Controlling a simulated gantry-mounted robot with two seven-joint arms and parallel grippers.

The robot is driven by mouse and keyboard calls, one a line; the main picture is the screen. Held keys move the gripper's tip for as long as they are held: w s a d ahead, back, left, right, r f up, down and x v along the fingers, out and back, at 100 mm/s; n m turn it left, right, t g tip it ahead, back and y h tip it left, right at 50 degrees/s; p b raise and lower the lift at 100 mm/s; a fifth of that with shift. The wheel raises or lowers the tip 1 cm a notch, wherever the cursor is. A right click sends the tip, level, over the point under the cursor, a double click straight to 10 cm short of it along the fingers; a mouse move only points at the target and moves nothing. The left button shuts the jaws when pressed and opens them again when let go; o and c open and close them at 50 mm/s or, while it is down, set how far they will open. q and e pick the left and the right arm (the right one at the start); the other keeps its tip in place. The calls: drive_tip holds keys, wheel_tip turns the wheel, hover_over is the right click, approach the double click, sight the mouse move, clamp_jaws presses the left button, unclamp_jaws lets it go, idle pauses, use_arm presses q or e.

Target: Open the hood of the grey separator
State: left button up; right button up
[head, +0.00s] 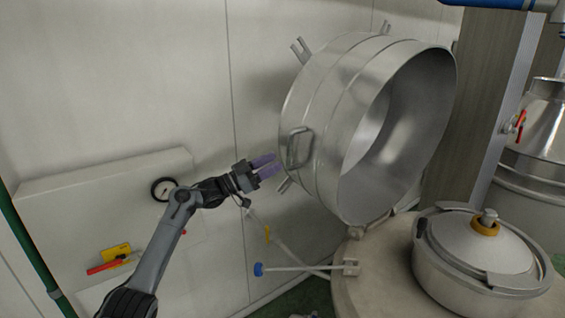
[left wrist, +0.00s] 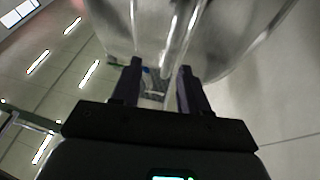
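The grey separator's hood (head: 330,130) is a large steel drum in the head view. It stands tilted up on its hinge, with its open mouth facing right, clear of the round separator body (head: 350,285) below. A loop handle (head: 298,147) sits on the hood's left side. My left gripper (head: 274,166) is just left of and below this handle, its two purple fingers apart and empty. In the left wrist view the open fingers (left wrist: 158,85) point toward the hood's shiny wall (left wrist: 215,40), with a handle bar (left wrist: 178,35) ahead. My right gripper is not in view.
A lidded steel bowl with a brass-coloured collar (head: 485,240) sits on the body. A rod with a blue knob (head: 259,269) sticks out left. A wall box with a gauge (head: 163,189) stands behind my left arm. A pillar (head: 490,80) rises at right.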

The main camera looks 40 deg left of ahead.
use_arm(q)
drive_tip(key=shift+b+v, duration=0.3)
drive_tip(key=shift+v, duration=1.1)
